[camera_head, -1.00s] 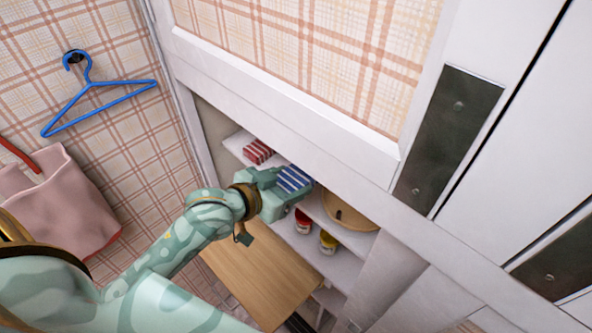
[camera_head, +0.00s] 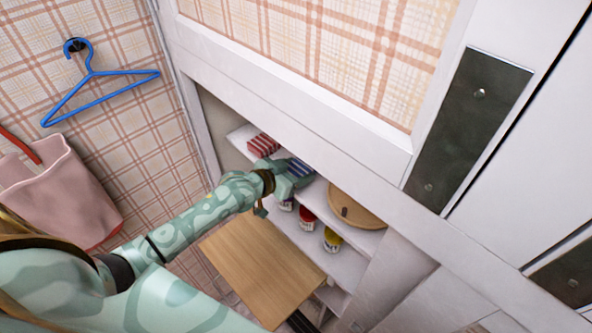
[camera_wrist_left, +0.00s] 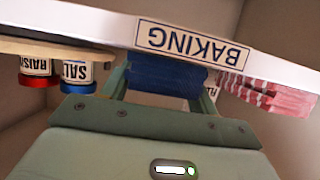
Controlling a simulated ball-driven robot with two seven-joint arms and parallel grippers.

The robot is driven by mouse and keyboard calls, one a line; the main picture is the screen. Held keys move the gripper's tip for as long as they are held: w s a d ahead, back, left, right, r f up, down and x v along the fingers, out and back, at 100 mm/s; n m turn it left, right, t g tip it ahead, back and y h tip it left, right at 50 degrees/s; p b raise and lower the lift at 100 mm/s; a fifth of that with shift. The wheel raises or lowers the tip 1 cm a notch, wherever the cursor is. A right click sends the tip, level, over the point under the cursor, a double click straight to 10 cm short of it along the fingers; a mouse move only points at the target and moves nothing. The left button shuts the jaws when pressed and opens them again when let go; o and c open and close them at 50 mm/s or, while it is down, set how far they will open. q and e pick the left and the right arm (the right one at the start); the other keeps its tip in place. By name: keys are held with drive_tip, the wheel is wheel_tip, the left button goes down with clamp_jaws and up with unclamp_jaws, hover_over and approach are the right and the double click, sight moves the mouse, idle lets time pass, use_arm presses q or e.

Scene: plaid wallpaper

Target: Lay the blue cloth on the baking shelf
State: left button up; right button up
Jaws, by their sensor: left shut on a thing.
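The blue striped cloth (camera_head: 299,168) is held in my left gripper (camera_head: 289,174), at the front of the upper shelf (camera_head: 316,198) in the head view. In the left wrist view, the blue cloth (camera_wrist_left: 165,78) sits between the fingers, close to the board labelled BAKING (camera_wrist_left: 190,42), which appears upside down. I cannot tell whether the cloth touches the board. A red striped cloth (camera_head: 264,145) lies on that shelf to the left of the gripper; it also shows in the left wrist view (camera_wrist_left: 270,95). My right gripper is not in view.
A round wooden piece (camera_head: 355,208) sits to the right on the upper shelf. A red jar (camera_head: 306,217) and a yellow jar (camera_head: 332,239) stand lower. A white cabinet frame (camera_head: 290,125) hangs over the shelves. A wooden board (camera_head: 258,262) lies below the arm.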

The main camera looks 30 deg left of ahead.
use_arm(q)
drive_tip(key=o, duration=1)
drive_tip(key=shift+f, duration=0.15)
drive_tip(key=shift+o, duration=0.2)
drive_tip(key=shift+r, duration=0.25)
drive_tip(key=v, duration=1.2)
drive_tip(key=shift+p, duration=0.4)
drive_tip(key=shift+f, duration=0.15)
